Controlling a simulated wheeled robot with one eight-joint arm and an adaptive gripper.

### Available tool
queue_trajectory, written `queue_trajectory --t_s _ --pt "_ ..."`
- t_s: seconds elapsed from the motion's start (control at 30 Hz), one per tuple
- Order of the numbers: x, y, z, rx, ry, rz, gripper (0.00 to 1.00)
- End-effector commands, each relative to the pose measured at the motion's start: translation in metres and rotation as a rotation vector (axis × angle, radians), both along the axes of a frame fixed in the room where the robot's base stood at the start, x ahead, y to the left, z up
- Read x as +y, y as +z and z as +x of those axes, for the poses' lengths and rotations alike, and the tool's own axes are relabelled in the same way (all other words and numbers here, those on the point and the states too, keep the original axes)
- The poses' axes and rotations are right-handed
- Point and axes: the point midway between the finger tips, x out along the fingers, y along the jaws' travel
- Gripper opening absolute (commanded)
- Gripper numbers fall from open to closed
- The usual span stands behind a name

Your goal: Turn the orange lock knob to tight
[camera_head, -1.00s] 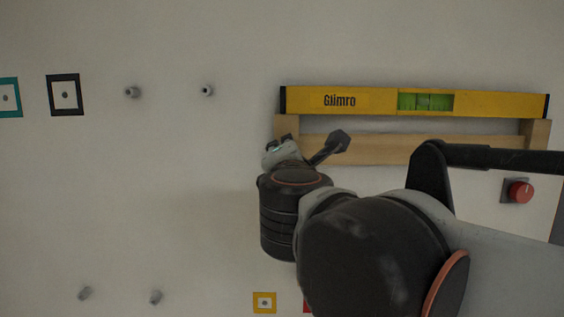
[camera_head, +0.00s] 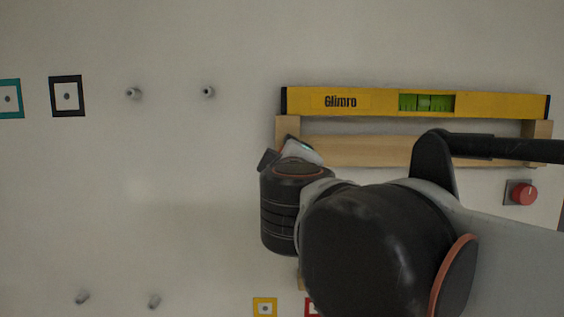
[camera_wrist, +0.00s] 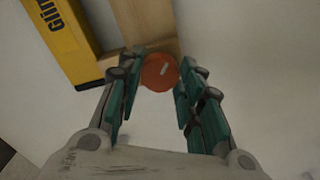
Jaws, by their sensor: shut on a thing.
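The orange lock knob (camera_wrist: 157,79) shows in the wrist view as a round orange disc with a short pale mark, tilted up and to the right. It sits beside the end of a wooden rail. My gripper (camera_wrist: 159,75) has its two green-padded fingers on either side of the knob and is shut on it.
A yellow spirit level (camera_head: 375,102) lies along a wooden frame (camera_head: 360,150) on the wall. A red knob on a square plate (camera_head: 509,198) is at the right. Pegs (camera_head: 133,94) and coloured square frames (camera_head: 67,96) stand on the left wall.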

Motion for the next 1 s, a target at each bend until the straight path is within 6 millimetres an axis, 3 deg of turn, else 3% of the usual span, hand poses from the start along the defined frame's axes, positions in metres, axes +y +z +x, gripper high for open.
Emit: queue_trajectory --t_s 0.6,1.0 --pt "0.0006 -0.0023 -0.0003 -0.018 0.000 0.574 0.10" --pt "0.0009 -0.0027 -0.0004 -0.027 0.000 0.825 0.10"
